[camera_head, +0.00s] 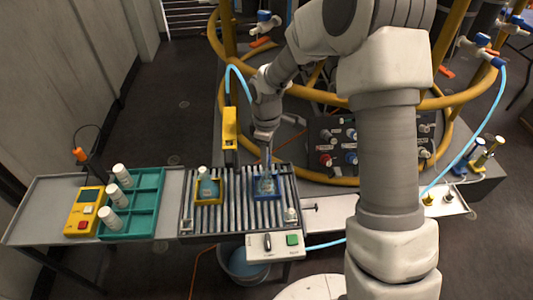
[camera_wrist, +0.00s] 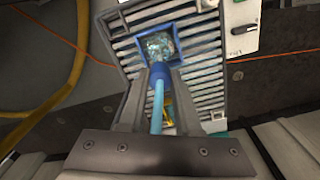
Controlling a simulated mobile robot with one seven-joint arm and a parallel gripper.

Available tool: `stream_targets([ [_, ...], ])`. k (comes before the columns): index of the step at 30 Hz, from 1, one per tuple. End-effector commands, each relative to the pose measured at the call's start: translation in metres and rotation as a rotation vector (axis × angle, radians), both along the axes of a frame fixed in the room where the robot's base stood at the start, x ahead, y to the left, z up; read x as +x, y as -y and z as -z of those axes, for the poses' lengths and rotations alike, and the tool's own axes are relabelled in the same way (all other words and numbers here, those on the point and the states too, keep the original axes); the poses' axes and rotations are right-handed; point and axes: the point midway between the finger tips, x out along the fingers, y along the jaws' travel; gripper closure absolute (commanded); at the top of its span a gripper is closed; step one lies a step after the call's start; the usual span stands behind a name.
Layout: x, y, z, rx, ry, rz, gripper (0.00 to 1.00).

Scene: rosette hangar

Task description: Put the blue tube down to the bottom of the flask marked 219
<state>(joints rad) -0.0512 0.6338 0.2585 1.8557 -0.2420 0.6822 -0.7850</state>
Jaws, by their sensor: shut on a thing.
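My gripper (camera_wrist: 160,82) is shut on a light blue tube (camera_wrist: 157,108), with a darker blue collar at the fingertips. Ahead of the fingertips in the wrist view is a clear flask (camera_wrist: 157,44) in a blue square holder (camera_wrist: 181,47). In the head view my gripper (camera_head: 266,148) is above that flask (camera_head: 266,183), which stands in the blue holder (camera_head: 280,192) on a roller conveyor (camera_head: 237,203). Another flask (camera_head: 207,187) stands in a yellow holder (camera_head: 218,200) to the left. I cannot read 219 on either flask. Whether the tube's lower end is inside the flask is unclear.
A teal rack (camera_head: 143,220) with white bottles and a yellow box (camera_head: 84,211) stand on the left bench. A yellow post (camera_head: 230,130) rises behind the conveyor.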

Motion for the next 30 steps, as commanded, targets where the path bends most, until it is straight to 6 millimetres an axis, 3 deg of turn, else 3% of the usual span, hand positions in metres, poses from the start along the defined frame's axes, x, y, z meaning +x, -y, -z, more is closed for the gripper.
stream_targets([
  [24,0.0000,0.0000,0.0071,0.000,0.000,0.000,1.00],
  [25,0.0000,0.0000,0.0071,0.000,0.000,0.000,0.66],
  [30,0.0000,-0.0001,0.0071,0.000,0.000,0.000,0.36],
])
